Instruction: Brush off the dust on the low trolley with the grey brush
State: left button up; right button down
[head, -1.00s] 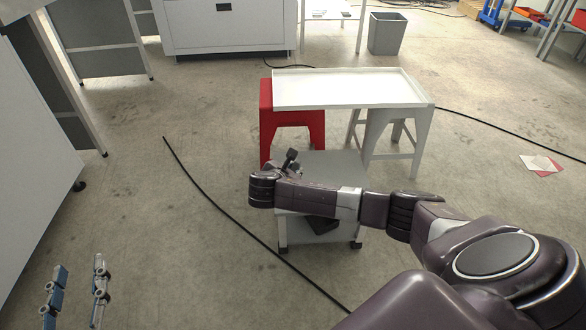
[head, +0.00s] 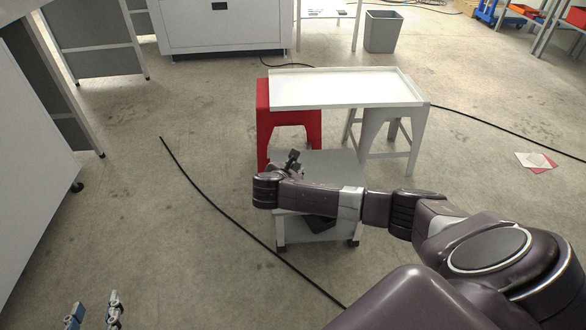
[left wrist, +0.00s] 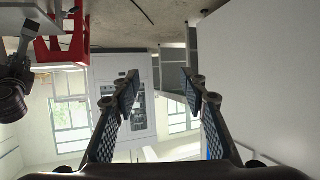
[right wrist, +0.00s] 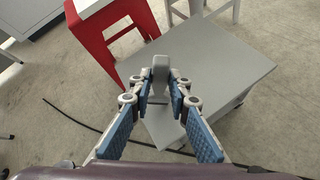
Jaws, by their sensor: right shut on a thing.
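The low trolley (head: 335,162) is a grey flat-topped cart on castors in the middle of the head view, partly hidden by my right arm. Its top (right wrist: 222,65) fills much of the right wrist view; I cannot make out dust on it. My right gripper (head: 292,160) is over the trolley's top, shut on an upright grey piece, which looks like the grey brush (right wrist: 160,70). Its bristles are hidden. My left gripper (head: 95,314) is at the bottom left of the head view, far from the trolley. Its fingers (left wrist: 164,88) are apart and empty.
A red stool (head: 263,125) and a white stool (head: 378,135) stand behind the trolley under a white tray-like top (head: 340,88). A black cable (head: 215,205) lies on the floor left of the trolley. A grey bin (head: 383,32) stands at the back. Floor to the left is mostly clear.

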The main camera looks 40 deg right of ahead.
jog(key=shift+s+d+r, duration=0.1)
jog(key=shift+s+d, duration=0.1)
jog(key=shift+d, duration=0.05)
jog(key=shift+s+d+p, duration=0.1)
jog(key=shift+d+p, duration=0.15)
jog(key=shift+p, duration=0.25)
jog(key=shift+s+d+p, duration=1.2)
jog(key=shift+d+p, duration=0.65)
jog(key=shift+d, duration=0.05)
jog(key=w+a, duration=0.2)
jog(key=a, duration=0.1)
jog(key=w+a+p, duration=0.1)
jog(key=a, duration=0.1)
jog(key=shift+w+a, duration=0.1)
jog(key=shift+a, duration=0.05)
pick_arm(q)
jog(key=s+a+f+g+y, duration=0.1)
jog(key=s+a+f+g, duration=0.2)
jog(key=s+f+g, duration=0.2)
jog(key=s+a+f+g+y, duration=0.1)
jog(key=s+f+g, duration=0.3)
jog(key=s, duration=0.7)
jog(key=shift+s+a+f+n+g+y, duration=0.3)
jog(key=shift+s+a+f+g, duration=0.1)
jog(key=shift+a+f, duration=0.5)
pick_arm(e)
jog(key=shift+w+a, duration=0.2)
jog(key=shift+a, duration=0.15)
